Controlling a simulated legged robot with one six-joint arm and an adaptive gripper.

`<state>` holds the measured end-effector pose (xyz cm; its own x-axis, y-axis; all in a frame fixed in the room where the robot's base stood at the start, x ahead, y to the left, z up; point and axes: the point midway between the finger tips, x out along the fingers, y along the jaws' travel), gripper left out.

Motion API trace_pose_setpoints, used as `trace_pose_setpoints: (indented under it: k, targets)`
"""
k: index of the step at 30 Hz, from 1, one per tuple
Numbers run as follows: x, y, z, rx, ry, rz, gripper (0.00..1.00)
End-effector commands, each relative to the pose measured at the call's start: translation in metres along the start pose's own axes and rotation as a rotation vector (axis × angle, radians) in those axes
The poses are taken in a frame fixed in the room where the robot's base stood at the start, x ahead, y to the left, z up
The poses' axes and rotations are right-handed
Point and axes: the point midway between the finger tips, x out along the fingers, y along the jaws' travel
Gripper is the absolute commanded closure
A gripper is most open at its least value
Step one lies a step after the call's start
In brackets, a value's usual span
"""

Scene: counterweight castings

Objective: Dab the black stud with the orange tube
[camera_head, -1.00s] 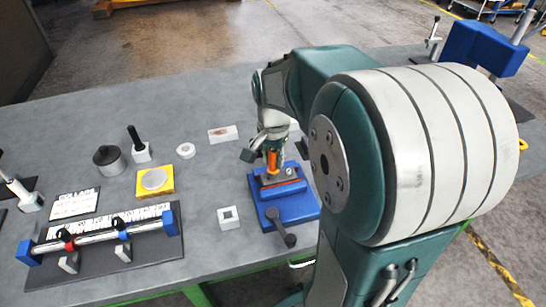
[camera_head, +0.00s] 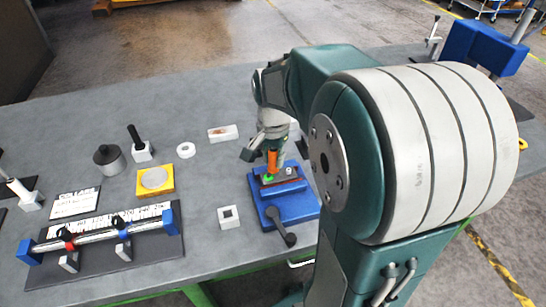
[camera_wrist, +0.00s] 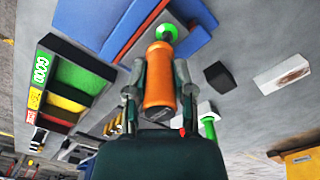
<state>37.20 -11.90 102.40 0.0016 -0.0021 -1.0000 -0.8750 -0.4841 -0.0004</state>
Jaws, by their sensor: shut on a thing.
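My gripper (camera_wrist: 160,85) is shut on the orange tube (camera_wrist: 159,72), with one finger on each side of it. In the head view the tube (camera_head: 272,161) stands nearly upright over the blue fixture (camera_head: 296,207). A bright green round spot (camera_head: 267,178) shows at the tube's lower end. The wrist view also shows green (camera_wrist: 166,33) just beyond the tube's tip. I cannot tell whether this green is the stud or on it, nor whether the tip touches. A small pale stud (camera_head: 291,171) stands to the right on the fixture. No plainly black stud shows there.
A black lever (camera_head: 280,226) projects from the fixture's front. A white block with a dark square (camera_head: 229,217) stands left of it. A rusty-marked white block (camera_head: 222,133) lies behind. The wrist view shows a green peg (camera_wrist: 208,125) and a coloured bin rack (camera_wrist: 75,85).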

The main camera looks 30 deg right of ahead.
Motion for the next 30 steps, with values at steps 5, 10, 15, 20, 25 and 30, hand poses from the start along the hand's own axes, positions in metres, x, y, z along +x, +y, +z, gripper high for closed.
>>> trace_pose_setpoints:
  k: [5,10,15,20,25,30]
  targets:
    - [0.002,0.001,0.001,0.0,-0.005,0.004,1.0]
    - [-0.006,0.001,0.001,0.0,-0.003,0.002,1.0]
    - [-0.015,0.0,0.0,0.0,-0.001,0.001,1.0]
    - [-0.023,0.0,0.0,0.0,-0.002,0.001,1.0]
    - [-0.033,0.0,0.0,0.0,-0.001,0.001,1.0]
    - [-0.041,0.0,0.0,0.0,-0.001,0.001,1.0]
